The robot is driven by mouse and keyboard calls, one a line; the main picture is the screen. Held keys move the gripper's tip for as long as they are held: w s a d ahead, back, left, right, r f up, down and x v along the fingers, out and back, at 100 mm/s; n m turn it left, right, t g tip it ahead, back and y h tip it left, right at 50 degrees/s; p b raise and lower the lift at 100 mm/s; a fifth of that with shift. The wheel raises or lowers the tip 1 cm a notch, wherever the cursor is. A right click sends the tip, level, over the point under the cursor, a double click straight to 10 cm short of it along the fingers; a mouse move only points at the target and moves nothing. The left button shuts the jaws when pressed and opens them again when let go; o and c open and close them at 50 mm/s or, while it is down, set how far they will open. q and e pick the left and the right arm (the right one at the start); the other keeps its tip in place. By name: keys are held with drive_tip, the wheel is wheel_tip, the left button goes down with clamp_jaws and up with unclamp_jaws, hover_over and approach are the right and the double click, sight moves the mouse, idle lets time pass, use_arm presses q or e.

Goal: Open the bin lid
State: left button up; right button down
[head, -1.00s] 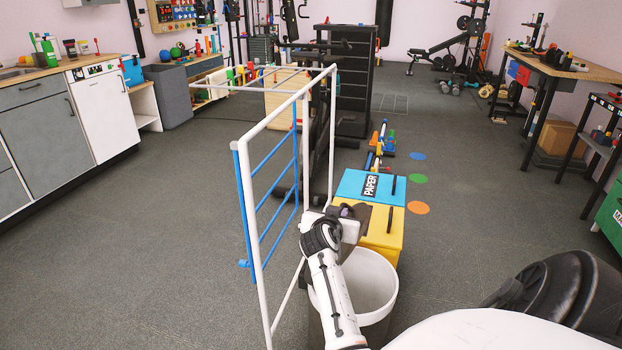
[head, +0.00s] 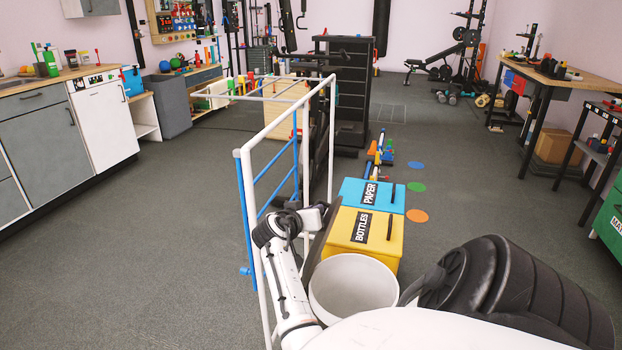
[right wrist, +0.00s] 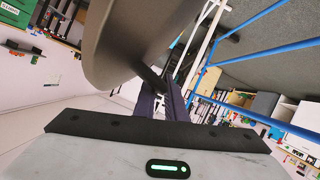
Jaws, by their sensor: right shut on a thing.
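The round white bin (head: 352,288) stands at the lower middle of the head view, its top open and its inside visible. The dark grey lid (head: 322,232) stands nearly on edge at the bin's left side; whether it touches the rim is unclear. In the right wrist view the lid (right wrist: 115,45) fills the upper middle. My right gripper (right wrist: 160,98) is shut on the lid's dark handle (right wrist: 150,78). In the head view my right gripper (head: 313,213) is at the lid's left face, partly hidden. My left gripper is not in view.
A white frame (head: 330,130) with blue rails (head: 246,215) stands close left of my right arm. A yellow BOTTLES bin (head: 340,228) and a blue PAPER bin (head: 350,190) stand behind the white bin, both closed. Floor to the right of these bins is mostly clear.

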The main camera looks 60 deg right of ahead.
drive_tip(key=shift+d+r, duration=0.1)
drive_tip(key=c, duration=2.1)
unclamp_jaws()
drive_tip(key=v, duration=1)
drive_tip(key=shift+p, duration=0.35)
